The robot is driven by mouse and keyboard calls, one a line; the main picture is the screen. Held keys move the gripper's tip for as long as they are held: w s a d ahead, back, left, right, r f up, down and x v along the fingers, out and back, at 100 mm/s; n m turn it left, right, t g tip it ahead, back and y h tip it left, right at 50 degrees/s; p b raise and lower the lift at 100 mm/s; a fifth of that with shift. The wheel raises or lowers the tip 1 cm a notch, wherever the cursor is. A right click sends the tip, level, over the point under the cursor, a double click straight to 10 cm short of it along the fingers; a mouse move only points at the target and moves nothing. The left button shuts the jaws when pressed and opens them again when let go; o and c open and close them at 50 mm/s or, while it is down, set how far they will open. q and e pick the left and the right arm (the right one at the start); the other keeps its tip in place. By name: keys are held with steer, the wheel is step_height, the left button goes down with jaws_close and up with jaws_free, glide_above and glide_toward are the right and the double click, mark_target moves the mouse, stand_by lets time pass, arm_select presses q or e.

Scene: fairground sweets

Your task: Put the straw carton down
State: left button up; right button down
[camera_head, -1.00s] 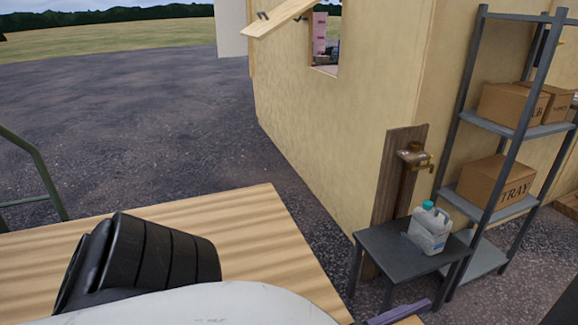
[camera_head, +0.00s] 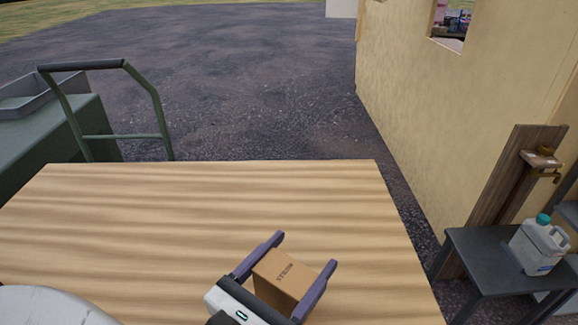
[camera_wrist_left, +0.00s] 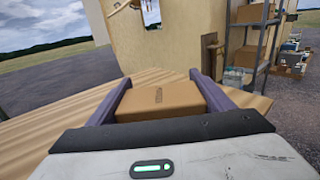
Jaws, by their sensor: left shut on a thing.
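My right gripper is not in view.
The table top is bare around the carton. A green cart with a handle (camera_head: 110,100) stands at the left. A dark stand (camera_head: 490,260) with a white jug (camera_head: 540,247) is at the right by the pale wall (camera_head: 430,120). The wrist view shows shelves (camera_wrist_left: 262,45).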

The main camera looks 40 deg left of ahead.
arm_select(q)
steer(key=shift+w+d, duration=0.25)
steer(key=shift+d, duration=0.05)
steer(key=shift+a+r, duration=0.1)
steer(key=shift+a, duration=0.1)
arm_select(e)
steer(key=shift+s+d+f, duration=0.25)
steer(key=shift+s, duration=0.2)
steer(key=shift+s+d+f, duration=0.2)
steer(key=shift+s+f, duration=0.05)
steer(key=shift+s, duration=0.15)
arm_select(q)
steer(key=shift+w, duration=0.2)
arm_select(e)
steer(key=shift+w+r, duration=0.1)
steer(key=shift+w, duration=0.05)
